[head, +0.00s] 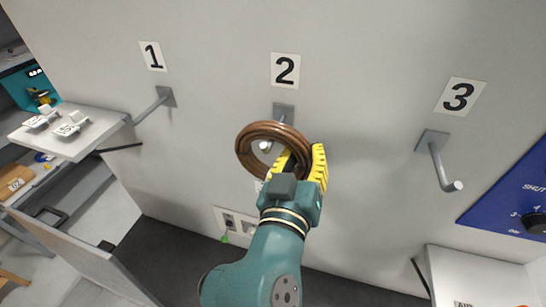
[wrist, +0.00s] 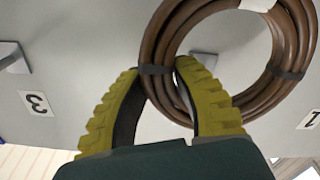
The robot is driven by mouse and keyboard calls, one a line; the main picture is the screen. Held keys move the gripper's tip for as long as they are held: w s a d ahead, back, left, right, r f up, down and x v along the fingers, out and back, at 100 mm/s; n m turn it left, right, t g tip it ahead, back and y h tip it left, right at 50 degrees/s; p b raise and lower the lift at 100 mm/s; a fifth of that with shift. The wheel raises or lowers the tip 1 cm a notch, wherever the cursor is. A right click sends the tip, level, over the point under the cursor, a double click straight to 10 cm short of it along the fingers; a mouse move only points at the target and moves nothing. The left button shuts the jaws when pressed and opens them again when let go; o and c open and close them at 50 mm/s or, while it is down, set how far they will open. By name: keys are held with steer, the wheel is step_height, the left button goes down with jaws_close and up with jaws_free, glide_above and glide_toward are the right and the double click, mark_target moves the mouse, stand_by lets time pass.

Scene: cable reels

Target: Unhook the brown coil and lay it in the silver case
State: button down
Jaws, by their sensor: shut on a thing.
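The brown coil (head: 262,130) is a ring of several turns with dark ties, in front of the wall at the hook under number 2 (head: 284,110). The hook's pale tip (head: 265,147) shows inside the ring's opening in the head view, and the peg is partly hidden by the coil. My gripper (head: 302,160), with yellow ribbed fingers, is shut on the coil's lower right side. The wrist view shows the fingers (wrist: 158,70) on either side of the coil (wrist: 300,40) at a dark tie. I cannot make out a silver case in either view.
Empty hooks stick out under number 1 (head: 154,106) and number 3 (head: 438,160). A wall socket plate (head: 236,225) is below. A pale shelf with small labelled things (head: 72,152) is at left, a blue panel (head: 510,205) at right. The wall between the hooks is clear.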

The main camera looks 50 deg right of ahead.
steer(key=shift+r, duration=0.15)
steer(key=shift+r+p, duration=1.45)
steer(key=shift+r, duration=0.7)
steer(key=shift+a, duration=0.1)
steer(key=shift+b+v, duration=0.55)
steer(key=shift+v, duration=0.9)
steer(key=shift+b+v, duration=0.7)
steer(key=shift+v, duration=1.7)
steer(key=b, duration=0.2)
glide_toward(302, 147)
steer(key=shift+s+a+r, duration=0.3)
steer(key=shift+a, duration=0.35)
steer(key=shift+s+a+r, duration=0.35)
steer(key=shift+a, duration=0.3)
steer(key=shift+s+a+r, duration=0.3)
steer(key=shift+a, duration=0.4)
